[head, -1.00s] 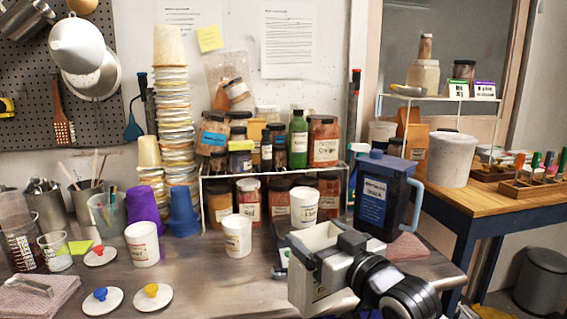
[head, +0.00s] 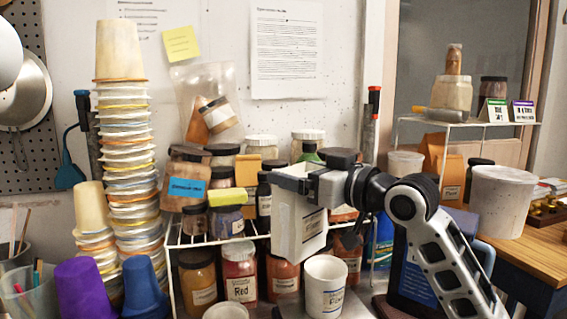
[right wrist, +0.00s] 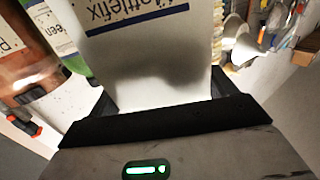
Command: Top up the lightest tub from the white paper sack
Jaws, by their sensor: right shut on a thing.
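The white paper sack (head: 298,232) hangs in my right gripper (head: 297,182), which is shut on its upper part. The sack is in the air in front of the wire rack, tilted slightly. In the right wrist view the sack (right wrist: 150,75) fills the space between the fingers, with dark blue print partly readable as "ottlefix". A white labelled tub (head: 325,287) stands below and a little right of the sack, apart from it. Another white tub (head: 225,313) is cut off by the bottom edge. My left gripper is not in view.
A wire rack (head: 205,238) with several pigment jars, one a red jar (head: 240,278), stands behind the sack. Tall stacked paper cups (head: 120,60) and a purple cup (head: 82,285) are at left. A large white bucket (head: 498,200) is on the wooden table at right.

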